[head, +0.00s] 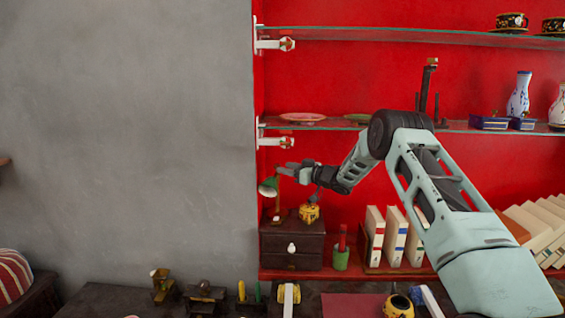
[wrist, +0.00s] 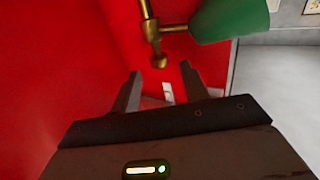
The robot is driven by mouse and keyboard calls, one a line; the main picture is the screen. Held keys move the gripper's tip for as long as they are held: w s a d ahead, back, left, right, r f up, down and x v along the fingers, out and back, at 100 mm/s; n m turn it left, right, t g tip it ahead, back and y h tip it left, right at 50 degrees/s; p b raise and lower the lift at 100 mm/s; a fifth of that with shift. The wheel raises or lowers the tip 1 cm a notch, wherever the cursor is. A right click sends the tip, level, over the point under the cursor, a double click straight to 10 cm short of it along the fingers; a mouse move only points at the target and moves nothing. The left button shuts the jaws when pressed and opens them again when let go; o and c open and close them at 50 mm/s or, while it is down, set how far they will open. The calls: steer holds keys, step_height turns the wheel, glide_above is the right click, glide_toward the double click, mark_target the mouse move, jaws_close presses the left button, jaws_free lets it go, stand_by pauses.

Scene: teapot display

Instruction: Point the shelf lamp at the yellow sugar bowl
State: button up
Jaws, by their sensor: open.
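The shelf lamp has a green shade (head: 268,187) on a brass stem (head: 277,207), on top of a dark drawer box. The shade hangs at the left, its mouth facing downward. In the wrist view the green shade (wrist: 232,18) and a brass joint with a knob (wrist: 158,60) are close ahead. My gripper (head: 284,170) is open and empty beside the lamp's top; in the wrist view its fingers (wrist: 161,85) are apart below the knob. A yellow pot with dark markings (head: 309,213), seemingly the sugar bowl, sits right of the lamp on the box.
The drawer box (head: 291,247) stands on a red shelf, beside a green cup (head: 341,258) and upright books (head: 395,235). Another yellow pot (head: 398,305) is at the lower right. A grey wall (head: 130,140) lies left.

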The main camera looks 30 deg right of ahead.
steer(key=shift+p+x, duration=0.35)
steer(key=shift+x, duration=1.05)
steer(key=shift+c, duration=0.4)
jaws_close()
steer(key=n+g+y+b, duration=0.1)
steer(key=y, duration=0.1)
steer(key=n+g+y+b, duration=0.1)
steer(key=n+b, duration=0.1)
steer(key=d+n+g+y+b, duration=0.1)
steer(key=g+y+b, duration=0.1)
steer(key=shift+w+y, duration=0.3)
steer(key=shift+r+n+b, duration=0.15)
steer(key=shift+n+b, duration=0.15)
steer(key=shift+n, duration=0.1)
steer(key=shift+o, duration=0.4)
jaws_free()
steer(key=shift+g, duration=0.3)
